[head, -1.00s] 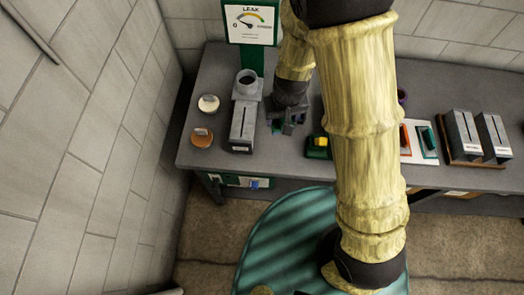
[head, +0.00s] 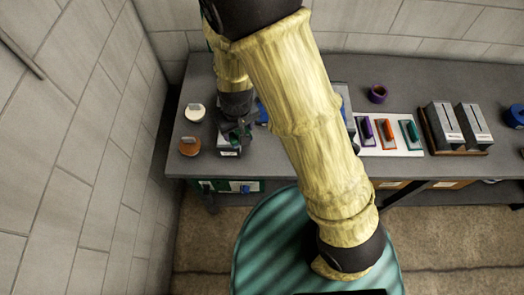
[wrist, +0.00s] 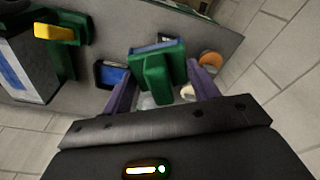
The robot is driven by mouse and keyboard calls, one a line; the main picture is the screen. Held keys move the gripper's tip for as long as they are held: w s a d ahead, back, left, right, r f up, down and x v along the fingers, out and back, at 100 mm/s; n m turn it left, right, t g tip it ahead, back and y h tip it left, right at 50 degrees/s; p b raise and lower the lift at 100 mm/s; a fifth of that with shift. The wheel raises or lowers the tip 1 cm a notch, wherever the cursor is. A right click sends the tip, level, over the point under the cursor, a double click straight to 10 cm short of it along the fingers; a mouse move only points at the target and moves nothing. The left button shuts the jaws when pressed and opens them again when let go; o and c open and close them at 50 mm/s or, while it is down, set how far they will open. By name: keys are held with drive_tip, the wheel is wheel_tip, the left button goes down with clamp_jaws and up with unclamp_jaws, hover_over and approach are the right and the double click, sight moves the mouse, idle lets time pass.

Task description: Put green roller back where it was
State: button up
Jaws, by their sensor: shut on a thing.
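My gripper (wrist: 161,76) is shut on a green, blocky thing (wrist: 157,74), which I take to be the green roller. It sits between the purple fingers in the wrist view, held over the left part of the bench. In the head view my gripper (head: 236,133) is above the slotted grey box (head: 229,152), which it largely covers. The held thing shows there only as a small dark green patch. Whether it touches anything below is not clear.
A white-topped disc (head: 195,112) and an orange-brown disc (head: 189,146) stand left of my gripper. A white board (head: 400,149) with purple, orange and teal hand tools lies right, beside slotted grey boxes (head: 445,126). A yellow-topped green thing (wrist: 55,32) shows in the wrist view.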

drive_tip(key=w+d+f+m+b, duration=0.3)
drive_tip(key=w+d+f+b, duration=0.1)
drive_tip(key=f+b, duration=0.3)
drive_tip(key=w+d+f+m+b, duration=0.2)
drive_tip(key=w+d+f+b, duration=0.1)
drive_tip(key=f+b, duration=0.5)
drive_tip(key=shift+w+d+m+h, duration=0.3)
drive_tip(key=shift+w+d+m, duration=0.1)
drive_tip(key=shift+w, duration=0.25)
drive_tip(key=shift+f, duration=3.2)
drive_tip(key=shift+f, duration=0.1)
drive_tip(key=shift+f, duration=1.8)
